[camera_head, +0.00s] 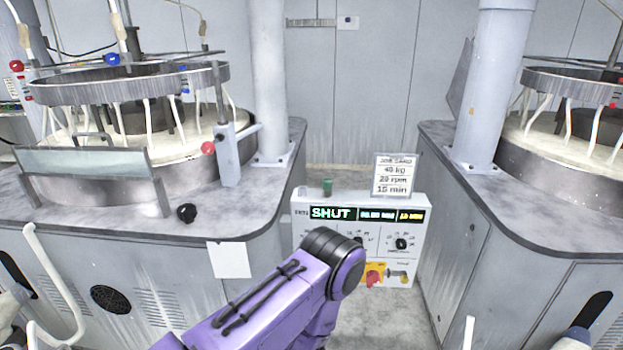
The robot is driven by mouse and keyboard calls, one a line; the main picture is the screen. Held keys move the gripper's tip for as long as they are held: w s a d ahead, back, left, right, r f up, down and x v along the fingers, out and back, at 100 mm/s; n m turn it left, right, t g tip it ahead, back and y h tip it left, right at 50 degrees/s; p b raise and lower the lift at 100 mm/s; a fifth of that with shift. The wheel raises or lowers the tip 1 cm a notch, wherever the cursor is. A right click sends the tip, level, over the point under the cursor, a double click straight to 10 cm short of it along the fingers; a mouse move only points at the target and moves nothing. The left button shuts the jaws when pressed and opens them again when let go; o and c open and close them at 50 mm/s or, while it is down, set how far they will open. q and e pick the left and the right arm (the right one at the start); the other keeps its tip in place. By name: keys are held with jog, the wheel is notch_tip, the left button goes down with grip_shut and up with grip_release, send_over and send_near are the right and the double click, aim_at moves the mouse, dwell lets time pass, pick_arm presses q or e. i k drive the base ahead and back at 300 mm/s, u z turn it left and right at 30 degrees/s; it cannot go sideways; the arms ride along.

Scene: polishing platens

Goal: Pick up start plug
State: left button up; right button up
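A small green cylinder (327,187) stands upright on top of the white control box (308,222), near its left end. It may be the start plug, but I cannot tell for sure. A black knob-like piece (186,212) lies on the left grey bench top. A purple arm link of mine with a black joint comes up from the bottom and covers the lower left of the control box. Neither of my grippers shows in this view.
A job card (394,175) stands on the box's right end. The box front has a lit display reading SHUT, dials and a red button (374,278). Left (250,165) and right (440,150) benches with platens flank it. A pale floor gap lies between.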

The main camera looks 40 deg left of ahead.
aim_at(327, 182)
jog(key=u, duration=0.7)
jog(key=i, duration=0.7)
jog(key=u, duration=0.85)
